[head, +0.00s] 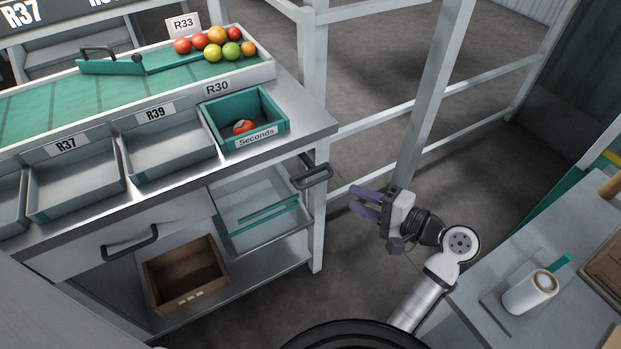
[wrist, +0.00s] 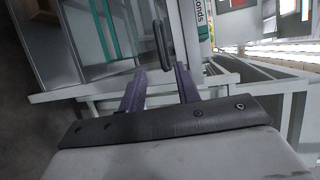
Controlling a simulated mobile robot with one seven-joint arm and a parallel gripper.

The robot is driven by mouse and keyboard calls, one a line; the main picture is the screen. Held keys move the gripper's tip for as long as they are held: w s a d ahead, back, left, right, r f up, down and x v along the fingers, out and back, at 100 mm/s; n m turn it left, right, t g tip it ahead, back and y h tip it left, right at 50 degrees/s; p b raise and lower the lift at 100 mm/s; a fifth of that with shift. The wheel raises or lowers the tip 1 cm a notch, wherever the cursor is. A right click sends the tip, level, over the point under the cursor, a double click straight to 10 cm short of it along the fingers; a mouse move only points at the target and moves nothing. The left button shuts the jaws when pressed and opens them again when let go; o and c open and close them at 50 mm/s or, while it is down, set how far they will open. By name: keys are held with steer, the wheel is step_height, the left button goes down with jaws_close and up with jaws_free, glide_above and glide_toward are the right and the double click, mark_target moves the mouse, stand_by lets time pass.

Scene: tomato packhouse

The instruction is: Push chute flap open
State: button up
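No part is labelled as the chute flap, so I cannot tell for certain which it is. A green bar (head: 110,67) with a black handle lies across the green sorting surface at the upper left. Below the Seconds bin, a pale see-through panel or drawer (head: 245,195) with green stripes juts out; a black handle (head: 316,177) is near its right side. My gripper (head: 353,199) has purple fingers, spread apart and empty, to the right of that handle and apart from it. In the wrist view, the handle (wrist: 163,45) appears beyond and between the fingertips (wrist: 160,72).
The green Seconds bin (head: 276,124) holds a red tomato. Grey bins (head: 75,185) line the bench, and several tomatoes (head: 217,45) lie at its back. A brown crate (head: 185,273) sits on the lower shelf. White posts (head: 425,90) stand behind my gripper; a mug (head: 530,292) is at right.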

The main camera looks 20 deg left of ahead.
mark_target(319, 182)
steer(key=p+x, duration=0.1)
steer(key=x, duration=1.2)
steer(key=shift+a+p, duration=0.3)
steer(key=shift+a, duration=0.05)
steer(key=shift+f, duration=0.1)
jaws_close()
